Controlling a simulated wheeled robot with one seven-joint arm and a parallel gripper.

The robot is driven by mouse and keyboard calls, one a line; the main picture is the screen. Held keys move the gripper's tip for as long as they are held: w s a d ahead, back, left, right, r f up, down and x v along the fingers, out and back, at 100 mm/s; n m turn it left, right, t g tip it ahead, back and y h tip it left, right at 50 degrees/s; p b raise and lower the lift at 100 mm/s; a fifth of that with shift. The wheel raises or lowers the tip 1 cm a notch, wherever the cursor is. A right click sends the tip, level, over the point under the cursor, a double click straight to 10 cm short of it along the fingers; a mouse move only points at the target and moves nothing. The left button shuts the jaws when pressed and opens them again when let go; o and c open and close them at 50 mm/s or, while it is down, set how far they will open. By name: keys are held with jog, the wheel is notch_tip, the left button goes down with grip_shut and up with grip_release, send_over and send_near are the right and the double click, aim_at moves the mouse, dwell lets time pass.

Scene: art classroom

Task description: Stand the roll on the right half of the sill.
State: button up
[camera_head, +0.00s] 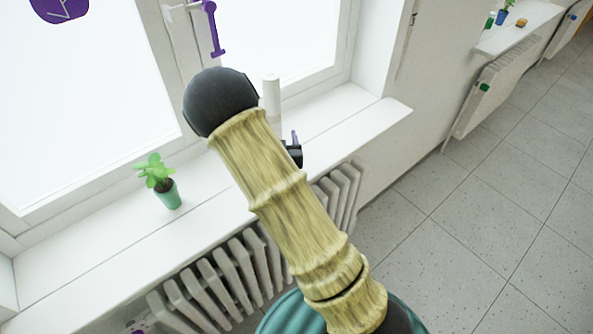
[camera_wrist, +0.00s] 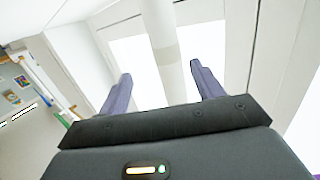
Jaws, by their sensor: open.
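The roll (camera_head: 271,97) is a slim white cylinder standing upright over the right half of the white window sill (camera_head: 362,124). Its foot is hidden behind my arm and gripper in the head view, so I cannot tell its contact with the sill. My gripper (camera_head: 294,146) is mostly hidden behind my arm there, low beside the roll. In the wrist view, the roll (camera_wrist: 167,50) shows between the two purple fingers of my gripper (camera_wrist: 161,71). The fingers are spread, with a visible gap on each side of the roll.
A small green potted plant (camera_head: 172,195) stands on the sill left of my arm. The window frame with a purple handle (camera_head: 214,32) rises behind. A ribbed radiator (camera_head: 233,272) is below the sill. The sill's right end is clear.

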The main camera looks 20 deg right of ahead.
jog(key=s+d+r+n+g+y, duration=0.1)
jog(key=s+r+n+g+y, duration=0.1)
jog(key=s+g, duration=1.1)
jog(key=s+r+y, duration=0.1)
jog(key=s, duration=1)
jog(key=shift+r+g, duration=0.35)
jog(key=shift+g, duration=0.05)
